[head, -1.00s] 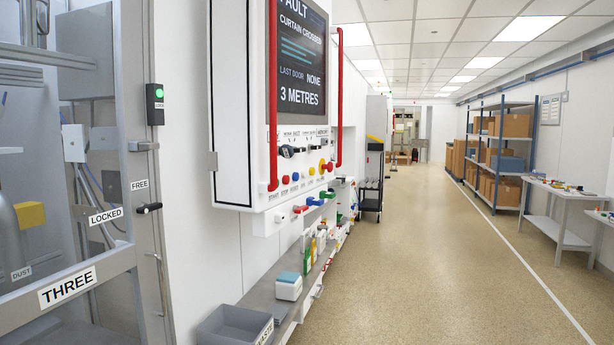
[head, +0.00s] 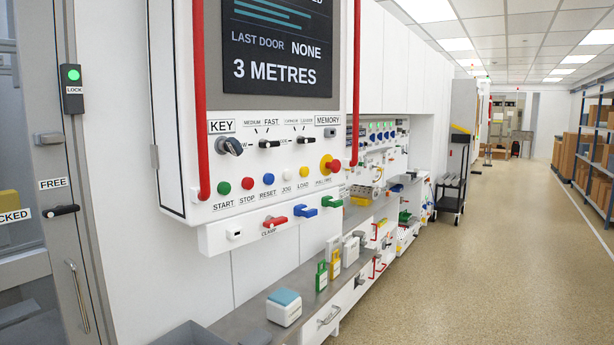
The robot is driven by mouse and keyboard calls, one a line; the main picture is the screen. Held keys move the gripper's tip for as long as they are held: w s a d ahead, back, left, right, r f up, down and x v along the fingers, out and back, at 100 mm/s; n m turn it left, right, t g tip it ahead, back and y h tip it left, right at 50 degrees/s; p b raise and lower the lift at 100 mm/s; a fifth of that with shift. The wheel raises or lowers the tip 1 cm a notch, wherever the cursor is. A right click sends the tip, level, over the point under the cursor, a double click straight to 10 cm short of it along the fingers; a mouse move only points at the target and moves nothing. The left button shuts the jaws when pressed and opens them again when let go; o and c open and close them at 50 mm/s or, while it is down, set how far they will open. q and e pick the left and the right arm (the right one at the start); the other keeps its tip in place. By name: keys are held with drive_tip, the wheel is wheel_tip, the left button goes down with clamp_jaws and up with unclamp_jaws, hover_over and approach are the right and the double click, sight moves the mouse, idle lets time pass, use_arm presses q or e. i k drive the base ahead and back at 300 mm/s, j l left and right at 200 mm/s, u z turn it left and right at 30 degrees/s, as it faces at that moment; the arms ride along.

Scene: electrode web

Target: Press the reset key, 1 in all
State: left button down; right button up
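The reset key is a small blue round button (head: 268,179) above the label RESET on the white control panel (head: 180,130) in the head view. It sits in a row of buttons, with the red STOP button (head: 247,183) on its left and the white JOG button (head: 286,173) on its right. The green START button (head: 224,188) is at the row's left end. Neither of my grippers shows in the head view.
Red vertical bars (head: 199,90) flank the screen (head: 275,50), which reads LAST DOOR NONE, 3 METRES. The floor (head: 480,260) to the right is clear.

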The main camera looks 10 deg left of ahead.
sight(269, 178)
drive_tip(key=i+l, duration=0.2)
drive_tip(key=l, duration=0.15)
drive_tip(key=i+l, duration=0.25)
drive_tip(key=i+l+u, duration=0.1)
drive_tip(key=l, duration=0.4)
drive_tip(key=i, duration=0.1)
